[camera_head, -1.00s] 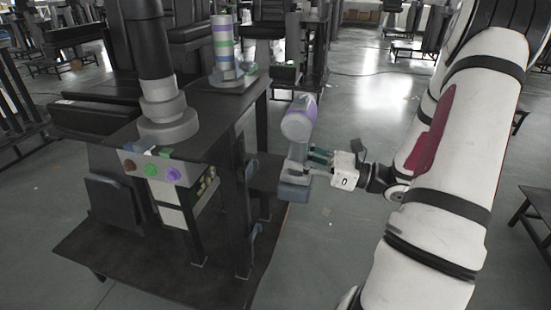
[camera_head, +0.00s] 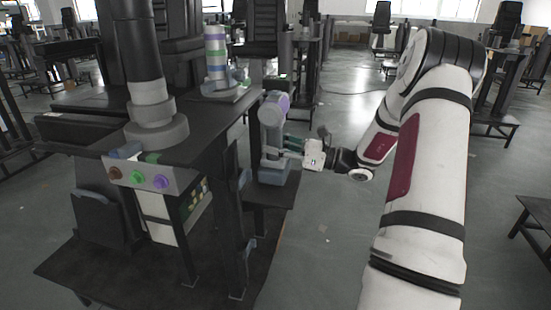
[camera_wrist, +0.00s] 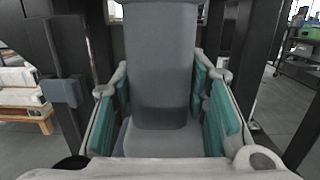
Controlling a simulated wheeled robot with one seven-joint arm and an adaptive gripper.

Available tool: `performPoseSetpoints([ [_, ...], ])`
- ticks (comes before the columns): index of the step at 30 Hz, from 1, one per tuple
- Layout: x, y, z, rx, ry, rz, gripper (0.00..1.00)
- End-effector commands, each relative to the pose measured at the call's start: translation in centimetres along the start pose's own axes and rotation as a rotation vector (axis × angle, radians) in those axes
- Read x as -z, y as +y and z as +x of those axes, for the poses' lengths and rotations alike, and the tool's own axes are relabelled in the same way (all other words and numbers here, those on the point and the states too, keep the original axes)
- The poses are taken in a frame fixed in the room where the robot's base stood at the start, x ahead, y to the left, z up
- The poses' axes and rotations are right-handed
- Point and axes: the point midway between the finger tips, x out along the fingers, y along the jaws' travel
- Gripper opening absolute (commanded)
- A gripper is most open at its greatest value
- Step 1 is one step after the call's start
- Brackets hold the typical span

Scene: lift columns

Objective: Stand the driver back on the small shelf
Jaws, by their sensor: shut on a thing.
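The driver (camera_head: 271,112) is grey-blue with a purple band on its head, and is held upright. My gripper (camera_head: 287,152) is shut on its grip from the right. In the wrist view the grey grip (camera_wrist: 160,70) stands between the teal finger pads of my gripper (camera_wrist: 162,110). The driver's wide foot (camera_head: 276,173) is over the small black shelf (camera_head: 262,195) on the right side of the lift column station. I cannot tell whether the foot touches the shelf. The foot is partly hidden in the wrist view.
A dark upright post (camera_head: 222,205) stands left of the shelf. A black top (camera_head: 195,125) above it holds a grey stepped column (camera_head: 157,125) and a banded cylinder (camera_head: 216,58). A button panel (camera_head: 150,176) faces front.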

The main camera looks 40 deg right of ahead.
Motion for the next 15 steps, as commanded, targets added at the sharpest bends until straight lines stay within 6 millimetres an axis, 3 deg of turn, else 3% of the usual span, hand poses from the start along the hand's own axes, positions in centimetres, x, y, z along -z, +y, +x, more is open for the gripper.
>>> performPoseSetpoints([
  [6,2.9,0.1,-0.4,-0.001,-0.002,0.001,0.0],
  [15,2.9,0.1,-0.4,-0.001,-0.001,0.0,0.0],
])
